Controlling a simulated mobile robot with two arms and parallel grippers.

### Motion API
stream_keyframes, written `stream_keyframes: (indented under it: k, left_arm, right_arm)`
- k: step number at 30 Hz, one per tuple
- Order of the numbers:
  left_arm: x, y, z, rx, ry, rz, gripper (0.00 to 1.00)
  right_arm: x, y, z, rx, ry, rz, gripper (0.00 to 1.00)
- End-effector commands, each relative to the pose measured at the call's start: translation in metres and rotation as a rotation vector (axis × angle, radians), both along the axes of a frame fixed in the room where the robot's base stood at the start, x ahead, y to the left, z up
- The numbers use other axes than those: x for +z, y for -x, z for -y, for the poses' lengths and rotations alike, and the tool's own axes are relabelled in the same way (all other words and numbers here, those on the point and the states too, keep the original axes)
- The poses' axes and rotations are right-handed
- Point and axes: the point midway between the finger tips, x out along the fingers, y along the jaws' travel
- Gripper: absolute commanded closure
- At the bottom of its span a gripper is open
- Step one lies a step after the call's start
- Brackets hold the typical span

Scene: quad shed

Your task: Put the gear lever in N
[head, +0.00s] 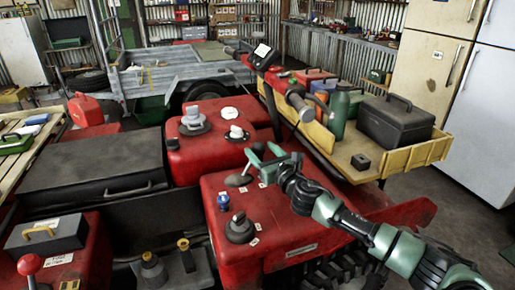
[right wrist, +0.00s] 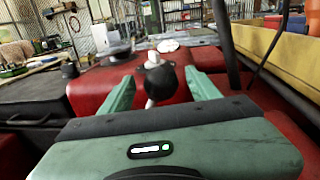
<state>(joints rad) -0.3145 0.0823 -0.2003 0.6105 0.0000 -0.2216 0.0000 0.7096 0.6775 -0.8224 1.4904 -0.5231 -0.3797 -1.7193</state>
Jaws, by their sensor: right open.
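A dark rounded knob (head: 238,180), which looks like the gear lever, stands on the red quad body (head: 225,258) with small white labels near it; the labels are too small to read. In the right wrist view the dark knob (right wrist: 167,84) on a pale shaft shows between my fingertips, with a gap on both sides. I cannot tell whether it is fully between them in depth. My right gripper (head: 265,153) is open and empty, just right of and above the knob in the head view. My left gripper is not in view. A red-ball lever (head: 30,264) stands at bottom left.
A blue knob (head: 224,201) and a grey knob (head: 239,228) stand close by on the red body. White and grey caps (head: 236,132) sit behind.

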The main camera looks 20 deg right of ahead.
Motion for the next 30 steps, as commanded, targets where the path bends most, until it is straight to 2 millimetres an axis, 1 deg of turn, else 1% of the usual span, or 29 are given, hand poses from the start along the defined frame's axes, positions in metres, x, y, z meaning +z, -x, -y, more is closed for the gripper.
stream_keyframes:
  k: [1, 3, 6, 11, 15, 16, 22, 23, 30]
  left_arm:
    - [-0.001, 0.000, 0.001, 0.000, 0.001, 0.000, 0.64]
    - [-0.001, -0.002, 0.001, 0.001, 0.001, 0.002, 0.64]
    - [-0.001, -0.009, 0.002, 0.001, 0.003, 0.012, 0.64]
    - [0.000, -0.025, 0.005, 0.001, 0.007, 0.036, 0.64]
    - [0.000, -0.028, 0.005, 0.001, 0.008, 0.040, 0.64]
    - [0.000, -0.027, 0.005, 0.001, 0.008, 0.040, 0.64]
    - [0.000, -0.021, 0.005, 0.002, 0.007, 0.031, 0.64]
    - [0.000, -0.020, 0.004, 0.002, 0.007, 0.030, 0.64]
    - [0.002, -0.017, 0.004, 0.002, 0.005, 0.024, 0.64]
  right_arm:
    - [0.000, -0.008, -0.002, 0.000, -0.002, 0.001, 0.39]
    - [0.000, -0.015, -0.003, 0.000, -0.002, 0.001, 0.39]
    - [0.000, -0.022, -0.004, 0.000, -0.001, 0.000, 0.39]
    - [0.000, -0.025, -0.005, 0.001, -0.001, 0.000, 0.39]
    - [0.000, -0.025, -0.005, 0.001, -0.001, 0.000, 0.39]
    - [0.000, -0.025, -0.005, 0.001, -0.001, 0.000, 0.41]
    - [0.000, -0.025, -0.005, 0.001, -0.001, 0.000, 0.97]
    - [-0.001, -0.025, -0.005, 0.001, -0.001, -0.001, 1.00]
    - [0.001, -0.025, -0.006, 0.001, 0.006, -0.001, 1.00]
